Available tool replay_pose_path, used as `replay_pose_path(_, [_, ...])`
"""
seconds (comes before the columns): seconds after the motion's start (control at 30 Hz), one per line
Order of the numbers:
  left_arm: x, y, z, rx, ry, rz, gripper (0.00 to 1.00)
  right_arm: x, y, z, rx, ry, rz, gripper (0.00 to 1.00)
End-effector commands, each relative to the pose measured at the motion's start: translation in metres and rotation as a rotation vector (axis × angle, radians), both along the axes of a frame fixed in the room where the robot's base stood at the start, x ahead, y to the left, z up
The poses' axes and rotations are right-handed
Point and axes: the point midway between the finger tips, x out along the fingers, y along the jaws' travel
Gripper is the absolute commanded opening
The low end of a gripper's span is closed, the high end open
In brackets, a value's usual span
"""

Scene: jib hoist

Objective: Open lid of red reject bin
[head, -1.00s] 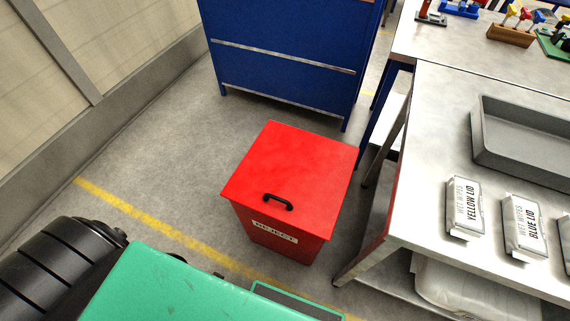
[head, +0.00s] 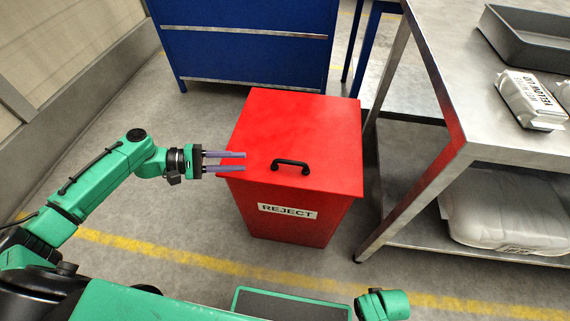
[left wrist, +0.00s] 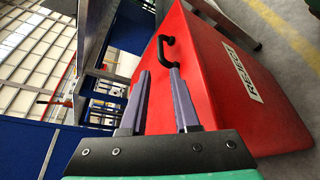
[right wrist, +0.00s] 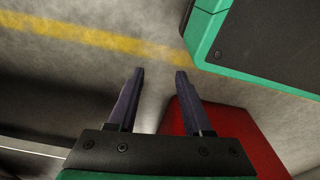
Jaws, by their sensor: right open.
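The red reject bin (head: 290,215) stands on the floor in the middle of the head view, with a white REJECT label on its front. Its flat red lid (head: 300,125) is shut. A black bar handle (head: 290,166) sits near the lid's front edge and also shows in the left wrist view (left wrist: 166,50). My left gripper (head: 244,162) is open and empty, its fingers pointing right at the lid's left front edge, short of the handle. In the right wrist view my right gripper (right wrist: 160,72) is open and empty, low over the floor, with part of the red bin (right wrist: 225,135) beyond.
A steel table (head: 450,75) with a lower shelf stands close on the bin's right. It carries a grey tray (head: 520,40) and wipes packs (head: 530,98). A blue cabinet (head: 245,45) stands behind the bin. The floor left of the bin is clear.

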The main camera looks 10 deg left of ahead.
Motion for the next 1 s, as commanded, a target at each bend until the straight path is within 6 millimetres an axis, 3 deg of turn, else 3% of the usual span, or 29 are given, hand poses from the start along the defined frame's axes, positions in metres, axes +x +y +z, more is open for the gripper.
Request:
replay_pose_path(0.53, [0.039,-0.117,-0.027,-0.002,-0.002,-0.002,0.3,0.011,0.003,0.009,0.004,-0.003,-0.005,0.5])
replay_pose_path(0.7, [0.044,-0.132,-0.031,0.0,-0.003,-0.001,0.3,0.013,0.004,0.01,0.004,-0.004,-0.006,0.5])
replay_pose_path(0.93, [0.044,-0.132,-0.032,0.001,-0.001,-0.001,0.3,0.013,0.004,0.011,0.004,-0.004,-0.006,0.5])
replay_pose_path(1.0, [0.044,-0.132,-0.032,0.001,-0.001,-0.002,0.03,0.013,0.004,0.011,0.004,-0.004,-0.006,0.5])
